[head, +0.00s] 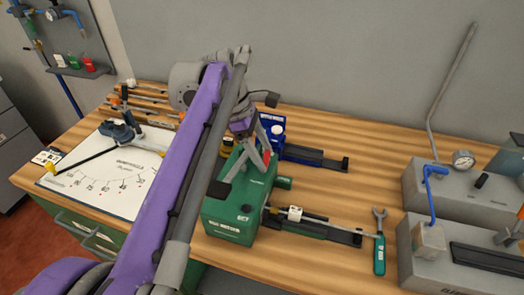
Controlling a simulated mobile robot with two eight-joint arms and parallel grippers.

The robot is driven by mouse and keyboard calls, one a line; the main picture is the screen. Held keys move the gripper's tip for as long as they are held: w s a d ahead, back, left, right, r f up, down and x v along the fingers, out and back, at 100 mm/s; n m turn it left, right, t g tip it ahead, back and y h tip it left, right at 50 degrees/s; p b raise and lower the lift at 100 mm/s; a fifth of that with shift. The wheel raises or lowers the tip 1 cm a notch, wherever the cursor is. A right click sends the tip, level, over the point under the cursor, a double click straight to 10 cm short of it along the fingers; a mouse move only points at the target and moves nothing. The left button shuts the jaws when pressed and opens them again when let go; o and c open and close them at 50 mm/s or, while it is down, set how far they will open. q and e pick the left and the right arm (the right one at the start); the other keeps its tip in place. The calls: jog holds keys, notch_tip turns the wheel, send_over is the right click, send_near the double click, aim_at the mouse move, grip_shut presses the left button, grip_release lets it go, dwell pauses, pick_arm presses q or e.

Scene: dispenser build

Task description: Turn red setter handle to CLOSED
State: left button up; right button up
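A green box-shaped unit (238,222) with white labels stands on the wooden bench. A small red piece (267,157) shows above its back right part, beside one finger of my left gripper; it may be the red setter handle, but it is too small and covered to be sure. My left gripper (246,174) points down over the box, its grey fingers spread apart. I cannot tell whether a finger touches the red piece. My purple and grey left arm crosses the view and hides part of the box. The handle's position marks cannot be read. My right gripper is out of view.
A blue container (271,128) and dark rails (316,157) stand behind the box. A green-handled wrench (379,246) lies to the right. Grey units with a gauge (463,159) fill the right side. A white dial sheet (90,180) lies left.

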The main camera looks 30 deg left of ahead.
pick_arm(q)
jog(key=c, duration=0.6)
jog(key=shift+a+r+m+p, duration=0.1)
jog(key=shift+r+m+p, duration=0.1)
jog(key=shift+m+p, duration=0.35)
jog(key=shift+w+a+f+m+g+p, duration=0.15)
jog(key=shift+m+g+p, duration=0.15)
jog(key=shift+p, duration=0.2)
jog(key=o, duration=1.2)
jog(key=shift+o, duration=0.2)
jog(key=p+v, duration=0.1)
jog(key=v, duration=0.9)
jog(key=shift+a+r, duration=0.15)
jog(key=shift+r, duration=0.15)
